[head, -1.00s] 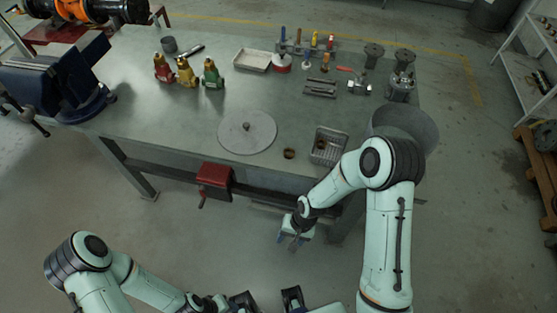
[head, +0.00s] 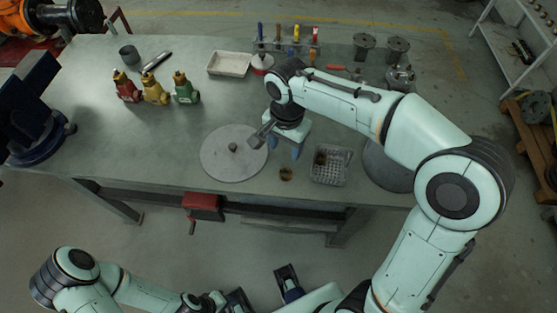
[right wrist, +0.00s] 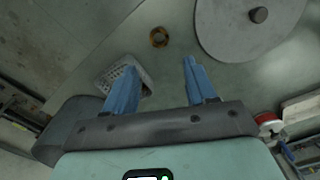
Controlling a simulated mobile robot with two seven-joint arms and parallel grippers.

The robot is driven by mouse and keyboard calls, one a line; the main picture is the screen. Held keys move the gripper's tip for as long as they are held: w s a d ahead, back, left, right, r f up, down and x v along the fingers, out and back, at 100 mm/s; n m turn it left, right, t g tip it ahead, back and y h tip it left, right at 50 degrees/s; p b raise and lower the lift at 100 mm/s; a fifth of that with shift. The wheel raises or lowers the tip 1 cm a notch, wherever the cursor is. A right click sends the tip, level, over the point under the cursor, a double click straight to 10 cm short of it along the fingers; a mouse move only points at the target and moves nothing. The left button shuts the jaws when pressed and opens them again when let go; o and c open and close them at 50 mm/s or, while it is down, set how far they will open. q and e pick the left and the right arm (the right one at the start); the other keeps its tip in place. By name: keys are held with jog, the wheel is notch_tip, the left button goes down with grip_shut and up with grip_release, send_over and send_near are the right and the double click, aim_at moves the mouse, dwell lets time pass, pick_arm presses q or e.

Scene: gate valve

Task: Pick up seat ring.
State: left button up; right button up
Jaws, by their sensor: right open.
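The seat ring, a small brass-coloured ring (head: 286,174), lies flat on the table near its front edge, between the round grey disc and the mesh basket. The right wrist view also shows this ring (right wrist: 159,37), beyond the fingertips and roughly midway between them. My right gripper (head: 284,149) points down over the table, just behind the ring in the head view. Its blue fingers are spread and empty, as in the right wrist view (right wrist: 160,68). My left gripper (head: 240,300) is low at the bottom edge of the head view, partly cut off; its jaws are unclear.
A grey mesh basket (head: 331,179) stands close right of the ring, with a brownish item inside. The grey disc (head: 220,165) with a central knob lies to the left. Red (head: 126,88), yellow (head: 154,90) and green (head: 186,90) valves stand farther back. A red vise-like box (head: 203,206) hangs at the table front.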

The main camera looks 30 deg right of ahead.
jog(key=b, duration=0.1)
send_over(286, 177)
jog(key=f, duration=0.7)
jog(key=shift+s+a+f, duration=0.1)
jog(key=shift+s+a, duration=0.05)
jog(key=shift+s, duration=0.05)
jog(key=shift+w+d+f+b, duration=0.1)
jog(key=shift+f+b, duration=0.1)
jog(key=shift+f, duration=1.3)
jog(key=shift+w+d+f+b, duration=0.1)
jog(key=shift+f+b, duration=0.05)
jog(key=shift+f, duration=1.3)
pick_arm(q)
jog(key=shift+s+f, duration=0.4)
jog(key=shift+f, duration=0.45)
pick_arm(e)
jog(key=c, duration=1)
